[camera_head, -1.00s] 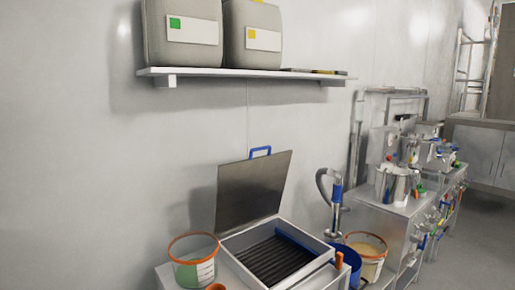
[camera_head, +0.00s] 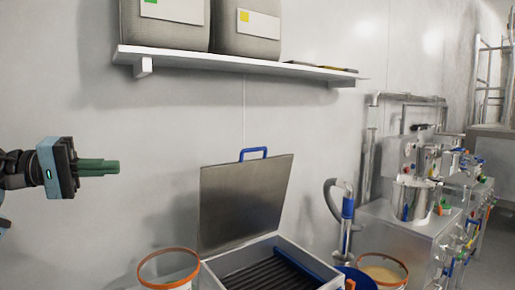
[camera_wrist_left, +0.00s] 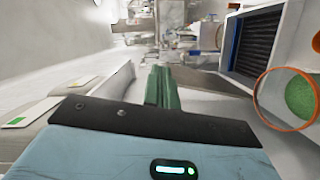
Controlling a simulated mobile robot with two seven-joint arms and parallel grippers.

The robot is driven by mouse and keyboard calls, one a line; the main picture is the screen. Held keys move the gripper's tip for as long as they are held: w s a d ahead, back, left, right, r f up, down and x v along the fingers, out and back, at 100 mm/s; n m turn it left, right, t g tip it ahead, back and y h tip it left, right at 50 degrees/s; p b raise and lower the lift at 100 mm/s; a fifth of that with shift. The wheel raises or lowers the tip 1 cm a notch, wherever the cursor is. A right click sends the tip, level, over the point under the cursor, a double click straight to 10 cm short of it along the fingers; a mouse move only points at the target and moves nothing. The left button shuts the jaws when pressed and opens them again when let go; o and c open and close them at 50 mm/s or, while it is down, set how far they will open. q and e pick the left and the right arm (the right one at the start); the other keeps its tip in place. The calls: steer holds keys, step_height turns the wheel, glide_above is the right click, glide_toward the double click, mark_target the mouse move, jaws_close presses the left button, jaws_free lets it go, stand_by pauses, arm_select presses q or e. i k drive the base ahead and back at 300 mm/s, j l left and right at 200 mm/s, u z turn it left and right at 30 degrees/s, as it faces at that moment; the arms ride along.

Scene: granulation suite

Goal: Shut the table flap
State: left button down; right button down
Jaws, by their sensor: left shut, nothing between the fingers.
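The table flap (camera_head: 240,205) is a grey metal lid with a blue handle (camera_head: 254,152) on its top edge. It stands raised, leaning back a little toward the wall, behind an open box (camera_head: 223,264) with dark slats inside. In the left wrist view the flap (camera_wrist_left: 210,82) shows nearly edge-on, and the open box (camera_wrist_left: 290,35) is at the upper right. My left gripper (camera_head: 116,167) is shut and empty, with green fingers pointing right, in the air left of the flap and apart from it. The fingers also show in the left wrist view (camera_wrist_left: 160,72). My right gripper is out of view.
An orange-rimmed bucket (camera_head: 168,268) stands left of the box, and another bucket (camera_head: 383,270) stands to its right. A wall shelf (camera_head: 240,64) with large containers hangs above the flap. A blue-grey hose wand (camera_head: 347,215) and steel machines (camera_head: 400,225) are to the right.

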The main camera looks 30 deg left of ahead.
mark_target(241, 201)
steer(key=i, duration=1.2)
